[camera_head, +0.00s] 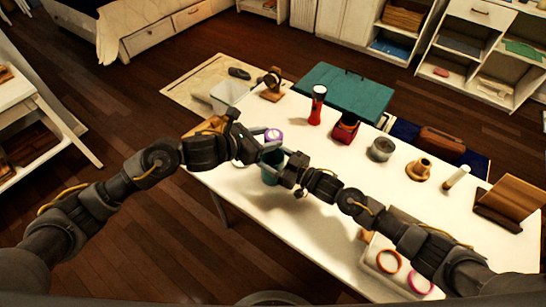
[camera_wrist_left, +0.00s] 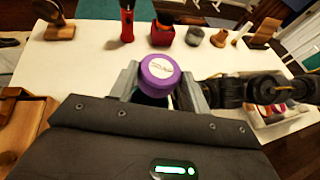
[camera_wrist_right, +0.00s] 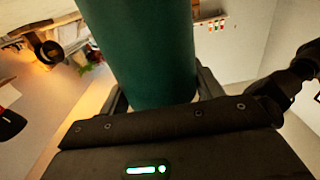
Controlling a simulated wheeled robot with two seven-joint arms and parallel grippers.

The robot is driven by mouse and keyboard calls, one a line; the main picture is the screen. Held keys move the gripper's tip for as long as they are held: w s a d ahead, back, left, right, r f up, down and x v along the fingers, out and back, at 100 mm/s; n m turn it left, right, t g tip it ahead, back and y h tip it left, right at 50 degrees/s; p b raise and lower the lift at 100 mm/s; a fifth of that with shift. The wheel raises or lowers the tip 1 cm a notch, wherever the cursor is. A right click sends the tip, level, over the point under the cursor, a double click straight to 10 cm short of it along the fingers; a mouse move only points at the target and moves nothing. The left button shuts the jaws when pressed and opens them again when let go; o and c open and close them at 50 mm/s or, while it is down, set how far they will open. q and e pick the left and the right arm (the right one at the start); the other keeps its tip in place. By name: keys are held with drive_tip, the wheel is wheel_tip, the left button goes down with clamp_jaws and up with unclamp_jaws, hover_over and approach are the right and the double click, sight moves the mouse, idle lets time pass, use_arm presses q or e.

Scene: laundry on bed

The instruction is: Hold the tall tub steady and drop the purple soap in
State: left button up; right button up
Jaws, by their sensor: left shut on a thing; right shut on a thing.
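The purple soap (camera_head: 273,135) is a round puck with a pale label on its face. My left gripper (camera_head: 268,138) is shut on it, and the soap shows between the fingers in the left wrist view (camera_wrist_left: 159,74). The tall tub (camera_head: 270,168) is dark teal and appears upright, just below the soap in the head view. My right gripper (camera_head: 286,168) is shut on the tub's side. The tub's wall fills the upper middle of the right wrist view (camera_wrist_right: 150,50). The tub's mouth is mostly hidden by my left gripper, so I cannot tell how exactly the soap lines up.
A white table (camera_head: 330,200) carries a red torch (camera_head: 317,105), a red box (camera_head: 345,128), a grey tin (camera_head: 381,149), a tan cone-shaped piece (camera_head: 419,170) and a tray with rings (camera_head: 390,262). A wooden stand (camera_head: 272,84) is at the back left.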

use_arm(q)
drive_tip(key=shift+f, duration=1.95)
drive_tip(key=o, duration=1.1)
drive_tip(key=v, duration=1.2)
drive_tip(key=shift+s, duration=0.1)
use_arm(e)
drive_tip(key=o, duration=1.1)
drive_tip(key=shift+c, duration=0.2)
drive_tip(key=shift+d, duration=0.1)
